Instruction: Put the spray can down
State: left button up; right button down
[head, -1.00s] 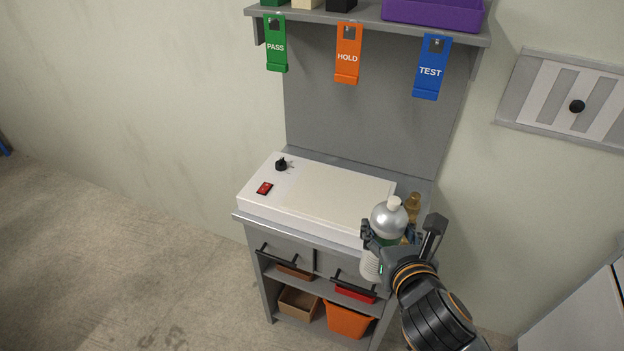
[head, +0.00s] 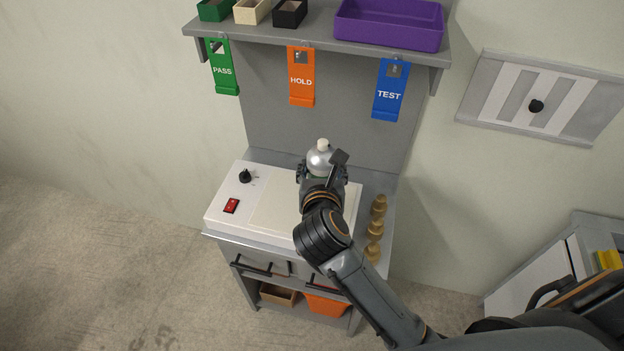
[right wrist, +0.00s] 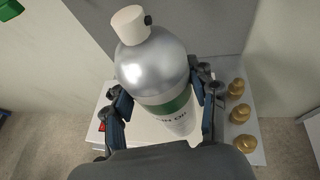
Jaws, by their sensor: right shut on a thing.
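The spray can (head: 320,160) has a silver domed top and a white cap. The right wrist view shows the can (right wrist: 155,68) close up, with a green band and a white label low on its body. My right gripper (head: 318,180) is shut around the can's body, over the white box-former unit (head: 222,208) on the grey bench. The right wrist view shows the gripper's fingers (right wrist: 163,100) on both sides of the can. The can's base is hidden in the head view, and I cannot tell whether it touches the surface. My left gripper is not in view.
Several brass-coloured knobbed pieces (head: 376,228) stand along the bench's right side. A red switch (head: 231,205) and a black knob (head: 245,176) sit on the unit's left. Above, a shelf holds a purple tray (head: 390,38), with PASS, HOLD and TEST tags hanging below.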

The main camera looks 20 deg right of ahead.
pick_arm(q)
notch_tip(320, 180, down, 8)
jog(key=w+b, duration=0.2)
jog(key=b, duration=0.6)
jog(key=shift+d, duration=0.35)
pick_arm(e)
jog(key=w+f, duration=0.5)
jog(key=f, duration=0.4)
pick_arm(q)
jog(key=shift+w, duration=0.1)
pick_arm(e)
jog(key=shift+w+a, duration=0.1)
jog(key=shift+f, duration=0.2)
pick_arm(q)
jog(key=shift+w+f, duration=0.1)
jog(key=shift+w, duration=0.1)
pick_arm(e)
jog(key=shift+c, duration=2.1)
grip_release()
